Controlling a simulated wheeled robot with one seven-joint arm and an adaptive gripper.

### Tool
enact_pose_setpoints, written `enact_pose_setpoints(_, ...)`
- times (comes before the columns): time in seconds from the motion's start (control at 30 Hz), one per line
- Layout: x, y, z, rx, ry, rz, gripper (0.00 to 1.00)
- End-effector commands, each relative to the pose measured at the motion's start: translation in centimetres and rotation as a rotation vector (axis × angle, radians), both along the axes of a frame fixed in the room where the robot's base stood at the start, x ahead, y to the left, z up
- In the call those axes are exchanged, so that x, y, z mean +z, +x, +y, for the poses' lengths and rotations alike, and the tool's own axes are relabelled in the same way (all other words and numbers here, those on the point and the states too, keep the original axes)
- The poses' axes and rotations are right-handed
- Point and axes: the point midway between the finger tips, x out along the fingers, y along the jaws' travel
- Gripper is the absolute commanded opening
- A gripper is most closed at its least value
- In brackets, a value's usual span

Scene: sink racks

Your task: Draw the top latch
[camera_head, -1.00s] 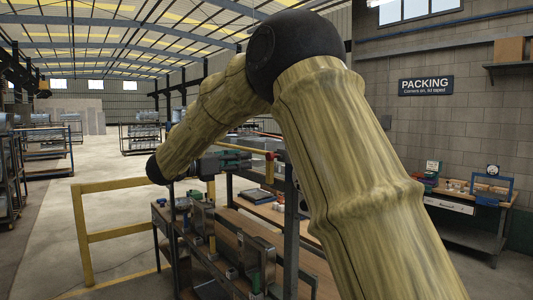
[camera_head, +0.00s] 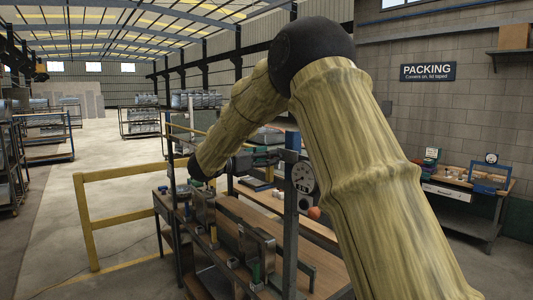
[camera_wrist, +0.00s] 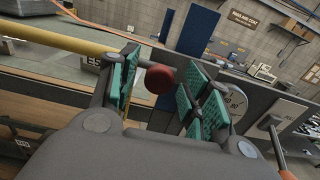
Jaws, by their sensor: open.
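My gripper (camera_wrist: 165,92) is open, with teal pads to the left and right of the knob. The knob appears between the pads in the picture; I cannot tell how deep it lies between them or whether a pad touches it. In the head view my arm hides part of the rack, and the red knob cannot be made out.
A grey post with a round gauge (camera_head: 302,177) and an orange knob (camera_head: 314,212) stands close to my arm. A workbench (camera_head: 232,210) carries metal brackets. A yellow guard rail (camera_head: 130,200) stands left. A packing bench (camera_head: 465,195) is at the right, and open floor lies left.

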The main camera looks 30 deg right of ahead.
Motion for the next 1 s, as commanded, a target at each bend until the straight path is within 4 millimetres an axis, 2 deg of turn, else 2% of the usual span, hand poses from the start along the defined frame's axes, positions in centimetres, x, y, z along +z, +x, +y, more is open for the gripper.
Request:
enact_pose_setpoints(0.27,-0.06,0.02,-0.09,0.0,0.0,0.0,0.48)
enact_pose_setpoints(0.53,-0.05,0.03,-0.07,0.0,0.001,0.0,0.01)
enact_pose_setpoints(1.0,-0.65,0.22,0.85,0.012,0.002,-0.002,0.0)
